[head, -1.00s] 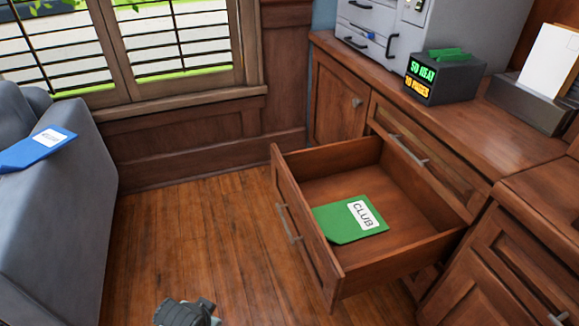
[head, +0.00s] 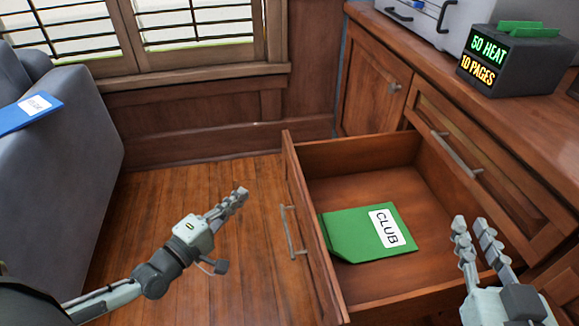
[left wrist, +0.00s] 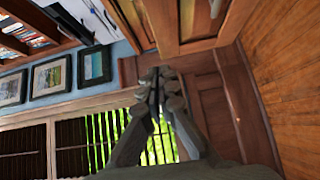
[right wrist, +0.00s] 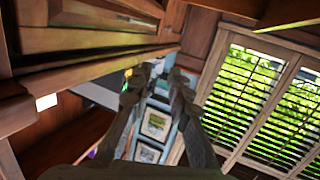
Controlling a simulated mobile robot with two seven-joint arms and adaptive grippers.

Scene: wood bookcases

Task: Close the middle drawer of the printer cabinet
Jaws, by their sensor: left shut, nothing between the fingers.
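The middle drawer (head: 309,247) of the wooden printer cabinet (head: 540,210) is pulled far out, its front facing left with a metal handle (head: 292,232). A green folder (head: 345,240) labelled CLUB lies flat inside it. My left gripper (head: 240,194) is shut and empty, in front of the drawer front and left of the handle, apart from it. In the left wrist view its fingertips (left wrist: 158,82) are together, below a wooden panel. My right gripper (head: 472,222) is open and empty, over the drawer's near right corner in the picture; its height above the wall is unclear.
A closed drawer with a handle (head: 457,153) is above the open one. The cabinet top bears a grey printer (head: 440,25) and a dark box (head: 508,65) reading 50 HEAT, 10 PAGES. A grey armchair (head: 60,170) with a blue folder (head: 32,110) is at left. The floor between is clear.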

